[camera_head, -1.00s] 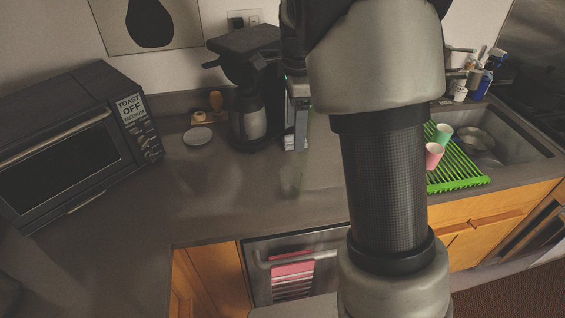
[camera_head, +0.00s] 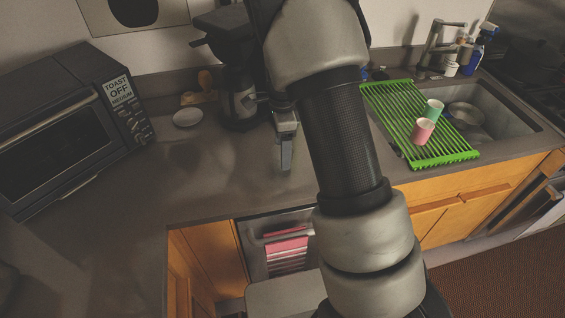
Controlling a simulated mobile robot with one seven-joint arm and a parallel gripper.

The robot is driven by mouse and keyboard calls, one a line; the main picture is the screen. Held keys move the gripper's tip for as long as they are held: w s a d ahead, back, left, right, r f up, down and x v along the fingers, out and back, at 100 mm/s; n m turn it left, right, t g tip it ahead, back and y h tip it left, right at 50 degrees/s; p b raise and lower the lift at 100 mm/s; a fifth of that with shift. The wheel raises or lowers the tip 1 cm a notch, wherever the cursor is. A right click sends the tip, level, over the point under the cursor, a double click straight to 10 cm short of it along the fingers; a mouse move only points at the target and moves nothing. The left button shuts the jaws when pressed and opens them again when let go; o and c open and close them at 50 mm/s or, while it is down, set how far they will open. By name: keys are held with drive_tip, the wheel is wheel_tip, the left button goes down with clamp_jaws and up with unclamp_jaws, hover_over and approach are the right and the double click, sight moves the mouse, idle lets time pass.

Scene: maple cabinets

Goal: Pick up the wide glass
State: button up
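My gripper (camera_head: 284,165) hangs over the counter (camera_head: 215,185), fingers pointing down, to the right of the coffee maker. It is seen nearly edge-on, so the gap between its fingers does not show. I cannot make out a clear wide glass in this view. If it stands at the fingertips, it is too faint or too hidden to tell. My arm crosses the middle of the picture and hides part of the counter to the right of the gripper.
A toaster oven (camera_head: 65,135) stands at the left, near a small white dish (camera_head: 188,117). A dark coffee maker (camera_head: 238,95) stands close behind my gripper. A green rack (camera_head: 385,100) with pink (camera_head: 423,131) and teal (camera_head: 434,111) cups lies over the sink. The counter's front left is clear.

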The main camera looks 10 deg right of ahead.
drive_tip(key=shift+f, duration=0.8)
drive_tip(key=c, duration=1.5)
